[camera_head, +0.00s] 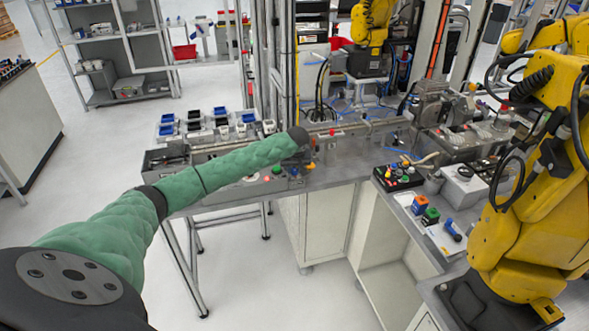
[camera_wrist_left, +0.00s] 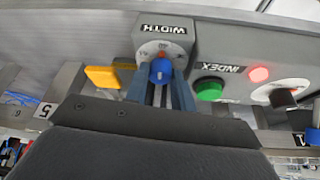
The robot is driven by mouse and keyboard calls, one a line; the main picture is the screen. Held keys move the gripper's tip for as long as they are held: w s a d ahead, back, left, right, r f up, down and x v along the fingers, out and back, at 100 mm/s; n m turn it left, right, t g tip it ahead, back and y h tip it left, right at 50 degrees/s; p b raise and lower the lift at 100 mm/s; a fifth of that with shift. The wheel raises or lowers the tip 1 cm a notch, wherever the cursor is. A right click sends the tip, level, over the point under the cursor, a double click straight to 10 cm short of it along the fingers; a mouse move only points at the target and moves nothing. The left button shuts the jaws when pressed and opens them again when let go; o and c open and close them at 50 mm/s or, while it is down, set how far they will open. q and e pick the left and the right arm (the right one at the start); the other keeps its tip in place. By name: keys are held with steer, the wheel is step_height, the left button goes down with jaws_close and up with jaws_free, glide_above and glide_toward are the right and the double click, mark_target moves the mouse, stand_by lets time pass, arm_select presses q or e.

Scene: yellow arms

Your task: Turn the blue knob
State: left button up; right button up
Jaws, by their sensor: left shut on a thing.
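The blue knob (camera_wrist_left: 161,71) sits on a grey panel under a label reading WIDTH, in front of a round white dial, in the left wrist view. My left gripper (camera_wrist_left: 160,84) has its two blue-grey fingers on either side of the knob and is shut on it. In the head view my green-sleeved left arm reaches across to the machine's front panel, and its dark wrist (camera_head: 299,136) is above the panel. The fingers are hard to make out there. My right gripper is not in view.
A green button (camera_wrist_left: 209,89), a lit red lamp (camera_wrist_left: 259,74) and a black knob (camera_wrist_left: 285,99) are right of the blue knob. A yellow part (camera_wrist_left: 102,77) is on its left. A large yellow robot arm (camera_head: 520,190) stands at the right.

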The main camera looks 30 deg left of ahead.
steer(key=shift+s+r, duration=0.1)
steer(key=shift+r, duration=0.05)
arm_select(q)
steer(key=shift+r+n, duration=0.1)
steer(key=shift+n, duration=0.2)
steer(key=n+g+p, duration=0.1)
steer(key=n, duration=0.1)
steer(key=n+y+p, duration=0.1)
steer(key=n+p, duration=0.1)
steer(key=n, duration=0.1)
steer(key=n+g+p, duration=0.1)
steer(key=n, duration=0.1)
steer(key=shift+w+d+n+g+y, duration=0.2)
steer(key=shift+n+g+y, duration=0.1)
steer(key=n+g+p, duration=0.1)
steer(key=n, duration=0.1)
steer(key=shift+n, duration=0.6)
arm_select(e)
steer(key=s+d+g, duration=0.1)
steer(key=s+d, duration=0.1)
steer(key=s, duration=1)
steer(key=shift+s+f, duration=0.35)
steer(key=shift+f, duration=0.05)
arm_select(q)
steer(key=shift+a+n+g, duration=0.1)
steer(key=shift+n+g, duration=0.2)
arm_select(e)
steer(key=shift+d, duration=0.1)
